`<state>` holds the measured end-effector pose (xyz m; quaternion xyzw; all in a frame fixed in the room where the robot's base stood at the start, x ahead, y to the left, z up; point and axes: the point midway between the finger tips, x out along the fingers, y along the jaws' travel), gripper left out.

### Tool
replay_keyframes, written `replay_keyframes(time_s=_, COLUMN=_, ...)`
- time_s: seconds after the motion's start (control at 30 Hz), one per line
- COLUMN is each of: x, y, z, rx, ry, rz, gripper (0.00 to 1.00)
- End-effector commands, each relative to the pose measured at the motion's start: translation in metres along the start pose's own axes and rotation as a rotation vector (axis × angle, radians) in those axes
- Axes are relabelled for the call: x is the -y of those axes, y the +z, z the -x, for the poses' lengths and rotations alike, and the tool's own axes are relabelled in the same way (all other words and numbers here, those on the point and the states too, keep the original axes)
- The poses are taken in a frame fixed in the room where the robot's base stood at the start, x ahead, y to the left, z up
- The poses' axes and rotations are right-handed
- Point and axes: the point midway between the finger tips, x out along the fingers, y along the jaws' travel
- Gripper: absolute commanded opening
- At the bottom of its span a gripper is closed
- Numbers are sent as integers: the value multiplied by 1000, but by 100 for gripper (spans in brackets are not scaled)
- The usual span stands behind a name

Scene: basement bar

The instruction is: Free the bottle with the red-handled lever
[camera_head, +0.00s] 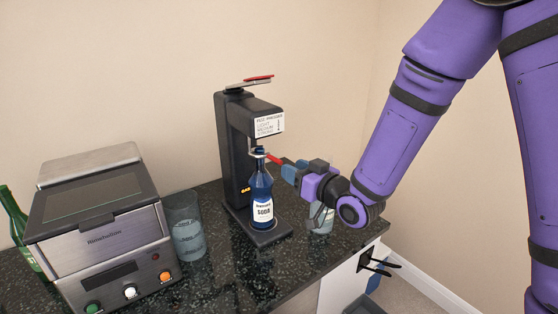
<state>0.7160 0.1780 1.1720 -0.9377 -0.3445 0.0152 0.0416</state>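A black soda machine (229,150) stands upright on the counter. A dark blue bottle (261,185) with a white "SODA" label stands upright under its head, its neck at the holder. A short red handle (274,158) sticks out to the right of the bottle's neck. A second lever with a red top (258,78) lies nearly flat on top of the machine. My gripper (291,170) is just right of the bottle, its fingertips at the outer end of the red handle by the neck. Whether they touch or grip the handle is not clear.
A clear glass (321,218) stands behind my wrist near the counter's right edge. Another glass (186,232) stands left of the machine, beside a grey appliance (103,240). A green bottle (17,225) is at far left. Bare dark counter (225,275) lies in front.

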Motion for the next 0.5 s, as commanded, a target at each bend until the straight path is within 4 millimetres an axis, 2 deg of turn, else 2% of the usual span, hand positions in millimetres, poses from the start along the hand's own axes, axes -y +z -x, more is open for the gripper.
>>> replay_keyframes(time_s=0.2, x=0, y=0, z=-40, rx=-1, ry=0, rz=0, gripper=39)
replay_keyframes(time_s=0.33, x=0, y=0, z=-56, rx=-1, ry=0, rz=1, gripper=39)
replay_keyframes(time_s=0.5, x=0, y=0, z=-68, rx=-1, ry=1, rz=1, gripper=39)
